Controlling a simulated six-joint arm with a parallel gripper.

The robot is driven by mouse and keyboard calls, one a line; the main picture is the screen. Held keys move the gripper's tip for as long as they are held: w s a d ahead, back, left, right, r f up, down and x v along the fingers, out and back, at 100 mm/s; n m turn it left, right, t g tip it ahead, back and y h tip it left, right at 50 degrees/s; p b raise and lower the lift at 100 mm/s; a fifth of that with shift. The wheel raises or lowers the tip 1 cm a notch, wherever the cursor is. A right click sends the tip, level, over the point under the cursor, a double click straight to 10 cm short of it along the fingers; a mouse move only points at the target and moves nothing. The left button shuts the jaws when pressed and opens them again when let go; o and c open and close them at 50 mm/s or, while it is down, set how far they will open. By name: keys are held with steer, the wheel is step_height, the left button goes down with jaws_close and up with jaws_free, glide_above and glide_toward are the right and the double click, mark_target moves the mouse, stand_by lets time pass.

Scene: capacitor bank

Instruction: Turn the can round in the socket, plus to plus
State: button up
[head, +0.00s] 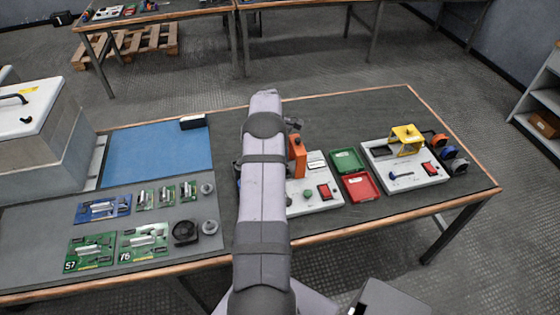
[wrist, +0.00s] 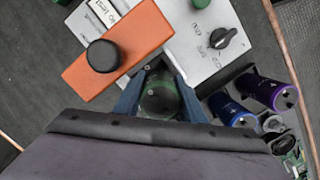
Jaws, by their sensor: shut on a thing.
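In the wrist view my gripper (wrist: 158,92) is shut on a dark green can (wrist: 160,103), with one blue-grey finger on either side of its round top. The can's lower part and what it stands in are hidden, so I cannot tell whether it sits in a socket. No plus mark on it can be read. A white panel (wrist: 190,50) lies beside the can, with an orange block (wrist: 118,52) carrying a round black knob. In the head view my arm covers the gripper and can; the orange block (head: 297,152) shows just right of it.
A blue can (wrist: 230,109) and a purple can (wrist: 268,90) are close right of my gripper in the wrist view. In the head view, a green tray (head: 349,152), a red tray (head: 372,186) and a yellow-clamped unit (head: 407,135) stand right; circuit boards (head: 92,250) lie left.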

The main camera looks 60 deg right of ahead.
steer(key=shift+f, duration=0.2)
stand_by(0.5)
steer(key=o, duration=1.3)
steer(key=shift+r, duration=0.15)
steer(key=shift+r+p, duration=2.5)
steer(key=shift+r, duration=1.45)
steer(key=shift+d, duration=0.1)
